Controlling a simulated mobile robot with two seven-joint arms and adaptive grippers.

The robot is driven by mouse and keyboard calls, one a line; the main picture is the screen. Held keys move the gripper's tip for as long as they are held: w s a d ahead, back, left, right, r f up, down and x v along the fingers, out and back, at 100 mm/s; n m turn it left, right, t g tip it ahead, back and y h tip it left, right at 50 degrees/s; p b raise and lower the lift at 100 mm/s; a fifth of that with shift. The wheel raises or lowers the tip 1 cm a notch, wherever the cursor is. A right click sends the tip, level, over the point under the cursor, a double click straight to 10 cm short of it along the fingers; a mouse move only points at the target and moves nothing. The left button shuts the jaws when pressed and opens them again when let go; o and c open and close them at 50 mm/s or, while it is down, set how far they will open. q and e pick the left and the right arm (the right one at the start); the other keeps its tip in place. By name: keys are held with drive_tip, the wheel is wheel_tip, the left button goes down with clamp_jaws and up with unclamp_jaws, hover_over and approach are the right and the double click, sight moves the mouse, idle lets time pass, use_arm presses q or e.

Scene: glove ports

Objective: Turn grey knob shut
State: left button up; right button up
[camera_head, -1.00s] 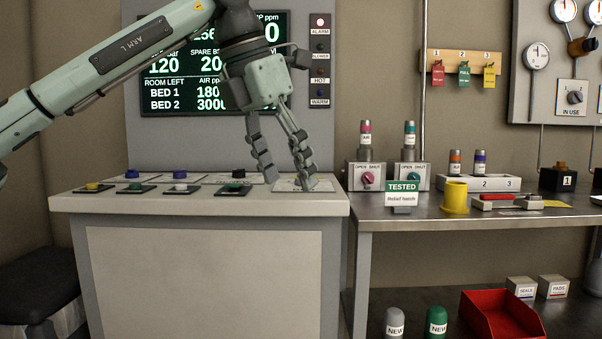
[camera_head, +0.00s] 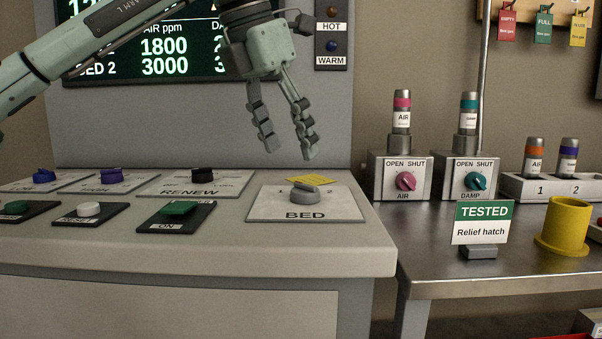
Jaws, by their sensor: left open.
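A grey knob (camera_head: 306,193) sits on a white plate (camera_head: 335,208) marked BED, at the right end of the console top. A small yellow label (camera_head: 310,180) lies just behind it. My left gripper (camera_head: 288,153) comes in from the upper left and points down. In the picture it is above the knob; it looks apart from it. Its two fingers are spread and nothing is between them. On the bench at right, a pink knob (camera_head: 405,182) marked AIR and a teal knob (camera_head: 477,181) marked DAMP sit on boxes reading OPEN and SHUT. My right gripper is out of view.
Blue, purple, black, green and white controls fill the console (camera_head: 250,245) left of the BED plate. A TESTED sign (camera_head: 484,222) and a yellow cup (camera_head: 565,226) stand on the metal bench (camera_head: 440,265). A screen (camera_head: 150,50) is behind my left arm.

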sight(301, 185)
use_arm(q)
drive_tip(key=x, duration=0.7)
drive_tip(key=shift+s+d+f, duration=0.1)
drive_tip(key=shift+s, duration=0.05)
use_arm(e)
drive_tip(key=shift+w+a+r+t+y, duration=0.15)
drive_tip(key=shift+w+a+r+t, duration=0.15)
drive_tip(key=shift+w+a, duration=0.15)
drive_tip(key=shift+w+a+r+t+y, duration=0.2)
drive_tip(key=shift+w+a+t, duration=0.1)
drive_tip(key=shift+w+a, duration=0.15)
use_arm(q)
drive_tip(key=shift+c, duration=0.2)
